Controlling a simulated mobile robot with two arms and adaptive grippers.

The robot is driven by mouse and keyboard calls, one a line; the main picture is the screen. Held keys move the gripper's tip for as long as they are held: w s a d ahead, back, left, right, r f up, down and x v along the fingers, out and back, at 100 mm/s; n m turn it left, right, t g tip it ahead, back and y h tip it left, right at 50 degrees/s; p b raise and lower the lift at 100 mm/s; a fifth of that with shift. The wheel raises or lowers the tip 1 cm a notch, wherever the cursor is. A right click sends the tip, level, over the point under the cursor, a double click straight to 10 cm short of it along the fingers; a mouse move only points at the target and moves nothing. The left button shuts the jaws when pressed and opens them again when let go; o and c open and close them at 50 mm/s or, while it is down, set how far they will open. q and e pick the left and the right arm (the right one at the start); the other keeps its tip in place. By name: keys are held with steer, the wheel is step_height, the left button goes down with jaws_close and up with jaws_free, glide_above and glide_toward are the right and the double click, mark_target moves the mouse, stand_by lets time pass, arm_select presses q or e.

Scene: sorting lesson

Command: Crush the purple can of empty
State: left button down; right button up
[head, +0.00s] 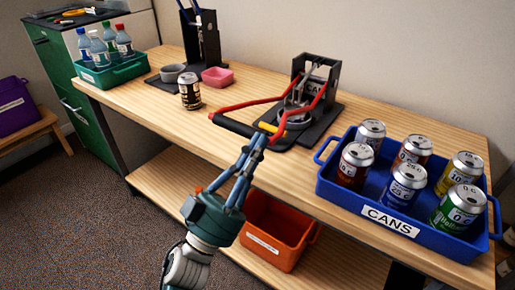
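The can crusher (316,76) stands on the wooden table, with its red lever arms lowered toward the table's front. Its black handle bar (236,126) has a yellow part near its right end. My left gripper (261,137) is at this bar, its fingers closed around it near the yellow part. A silvery round shape (294,114) sits low in the crusher, partly hidden by the lever; I cannot tell if it is a can. I see no clearly purple can. My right gripper is out of view.
A blue tray (391,219) marked CANS holds several upright cans at right. A dark can (190,91) stands alone left of the crusher. A green bottle crate (117,74), a pink bowl (217,77) and a grey bowl (173,73) are farther left. An orange bin (270,238) is below.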

arm_select(q)
steer(key=shift+w+a+f+y, duration=0.1)
steer(key=shift+w+f+y, duration=0.05)
steer(key=shift+f+y, duration=0.2)
